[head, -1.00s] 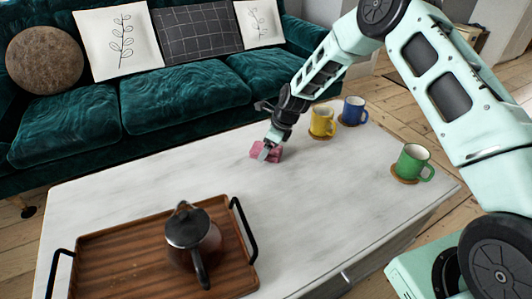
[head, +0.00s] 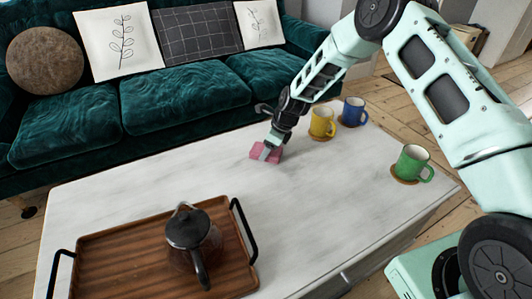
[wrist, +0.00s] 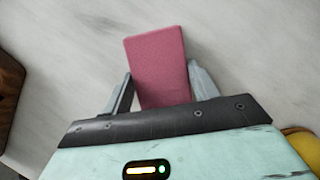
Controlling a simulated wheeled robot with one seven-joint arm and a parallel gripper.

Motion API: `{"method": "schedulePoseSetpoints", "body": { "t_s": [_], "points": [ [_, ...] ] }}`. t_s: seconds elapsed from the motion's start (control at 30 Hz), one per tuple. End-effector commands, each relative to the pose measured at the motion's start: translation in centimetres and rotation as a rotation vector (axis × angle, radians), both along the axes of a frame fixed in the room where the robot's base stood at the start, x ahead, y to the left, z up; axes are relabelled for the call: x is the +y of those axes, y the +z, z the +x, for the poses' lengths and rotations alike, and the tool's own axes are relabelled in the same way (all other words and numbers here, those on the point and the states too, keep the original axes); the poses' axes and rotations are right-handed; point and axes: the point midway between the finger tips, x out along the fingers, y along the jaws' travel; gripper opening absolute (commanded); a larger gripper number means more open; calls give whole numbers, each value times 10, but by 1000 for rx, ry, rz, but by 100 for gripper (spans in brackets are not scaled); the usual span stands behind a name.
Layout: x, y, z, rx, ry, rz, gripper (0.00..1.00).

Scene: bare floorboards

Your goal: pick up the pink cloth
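The pink cloth (head: 264,151) is a small folded block lying on the white table (head: 330,190), near its back edge. In the wrist view the cloth (wrist: 158,62) stretches out ahead of my gripper (wrist: 160,84), its near end between the two fingers. A narrow gap shows between the cloth and the fingers, clearer on the right side. The fingers are spread, and the cloth looks to be resting on the table. In the head view my gripper (head: 270,148) is low over the cloth and hides part of it.
A yellow mug (head: 321,122), a blue mug (head: 354,111) and a green mug (head: 412,162) stand on coasters to the right. A wooden tray (head: 120,262) holding a coffee pot (head: 190,240) lies at front left. A green sofa (head: 180,95) stands behind the table.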

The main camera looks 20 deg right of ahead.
Motion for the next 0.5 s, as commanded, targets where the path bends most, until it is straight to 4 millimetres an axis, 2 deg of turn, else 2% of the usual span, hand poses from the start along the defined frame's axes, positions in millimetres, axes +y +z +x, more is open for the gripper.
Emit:
{"method": "schedulePoseSetpoints", "body": {
  "t_s": [0.07,0.37,0.5],
  "points": [
    [0,0,0,0,0,0,34],
    [0,4,0,-2,1,0,33],
    [0,32,1,-3,0,-1,33]
  ]
}}
